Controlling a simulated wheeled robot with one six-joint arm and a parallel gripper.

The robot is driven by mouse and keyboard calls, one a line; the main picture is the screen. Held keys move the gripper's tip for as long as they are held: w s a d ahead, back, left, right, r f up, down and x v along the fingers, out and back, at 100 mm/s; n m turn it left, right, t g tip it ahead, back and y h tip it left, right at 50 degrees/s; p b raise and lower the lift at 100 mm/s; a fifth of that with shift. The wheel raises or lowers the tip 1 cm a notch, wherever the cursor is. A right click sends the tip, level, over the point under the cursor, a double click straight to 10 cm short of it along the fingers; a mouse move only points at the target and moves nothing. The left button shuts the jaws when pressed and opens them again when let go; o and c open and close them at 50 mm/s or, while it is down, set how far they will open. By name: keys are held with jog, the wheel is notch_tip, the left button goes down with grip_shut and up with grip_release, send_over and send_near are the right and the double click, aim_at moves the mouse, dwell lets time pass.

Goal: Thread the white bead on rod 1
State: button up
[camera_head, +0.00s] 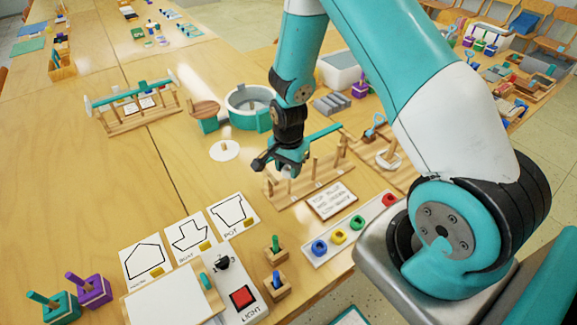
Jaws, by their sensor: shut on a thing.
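My gripper (284,166) is shut just above the left part of a wooden rod rack. A small pale patch, the white bead (289,172), shows at its fingers; the jaws mostly hide it. The rack (306,196) has several upright wooden rods on a long base. Its small labels are too small to read, so I cannot tell which rod is rod 1. The left rods stand close to and below the gripper. I cannot tell whether the bead touches a rod.
A white tray (312,261) with blue, yellow, green and red beads lies in front of the rack. A lettered sign (332,201) lies between them. A round white disc with a peg (224,151) and a teal-and-grey round basin (247,118) stand behind left. Bare table lies left of the rack.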

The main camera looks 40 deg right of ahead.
jog(key=o, duration=1)
jog(key=shift+c, duration=0.2)
jog(key=shift+r, duration=0.1)
notch_tip(320, 180, up, 17)
jog(key=b, duration=0.1)
jog(key=shift+r, duration=0.15)
jog(key=s+a+r+n+y, duration=0.2)
jog(key=s+a+r+n, duration=0.3)
jog(key=s+a+n, duration=0.3)
jog(key=s+a+r+n+y, duration=0.2)
jog(key=s+a+r+n, duration=0.4)
jog(key=s+n, duration=0.6)
jog(key=a, duration=0.2)
jog(key=shift+s+a+r+n, duration=0.25)
jog(key=shift+s+a+n, duration=0.15)
